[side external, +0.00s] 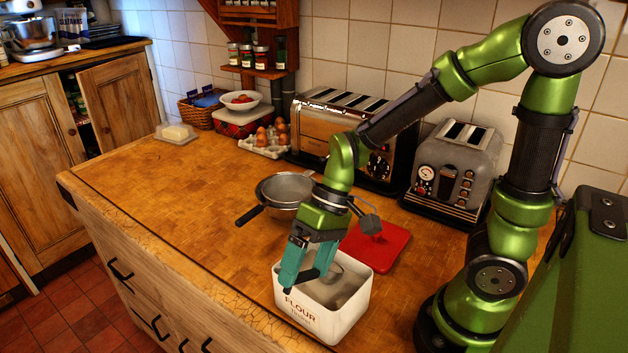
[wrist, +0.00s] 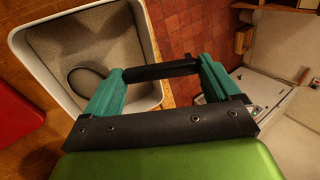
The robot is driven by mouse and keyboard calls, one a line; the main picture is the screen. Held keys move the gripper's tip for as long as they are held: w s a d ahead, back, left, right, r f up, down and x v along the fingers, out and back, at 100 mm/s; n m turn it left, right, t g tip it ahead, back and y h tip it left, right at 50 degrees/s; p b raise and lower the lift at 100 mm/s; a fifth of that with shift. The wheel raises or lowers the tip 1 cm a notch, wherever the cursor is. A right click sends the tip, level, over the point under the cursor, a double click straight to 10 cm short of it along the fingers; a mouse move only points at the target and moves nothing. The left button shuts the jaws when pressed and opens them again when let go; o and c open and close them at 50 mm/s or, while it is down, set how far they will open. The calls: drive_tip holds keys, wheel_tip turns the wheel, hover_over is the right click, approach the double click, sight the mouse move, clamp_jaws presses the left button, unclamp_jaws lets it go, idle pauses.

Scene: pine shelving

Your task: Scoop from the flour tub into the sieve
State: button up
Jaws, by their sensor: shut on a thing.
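The white flour tub (side external: 345,317) stands at the front of the wooden counter with pale flour inside. My gripper (side external: 306,277) is over the tub's left side, shut on the dark handle of a scoop (side external: 336,272). The scoop's rounded metal end is inside the tub, low over or in the flour; I cannot tell how full it is. In the wrist view the dark handle spans my fingertips (wrist: 160,70), and the tub (wrist: 153,96) is at upper left. The sieve (side external: 287,187) is behind the tub, on what looks like a bowl, its black handle pointing front left.
A red lid or board (side external: 388,252) lies right of the sieve, behind the tub. Two toasters (side external: 455,165), an egg carton (side external: 262,149) and a butter dish (side external: 175,134) stand farther back. The counter left of the sieve is clear; its front edge is close to the tub.

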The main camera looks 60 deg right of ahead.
sight(308, 272)
drive_tip(key=shift+r, duration=4.15)
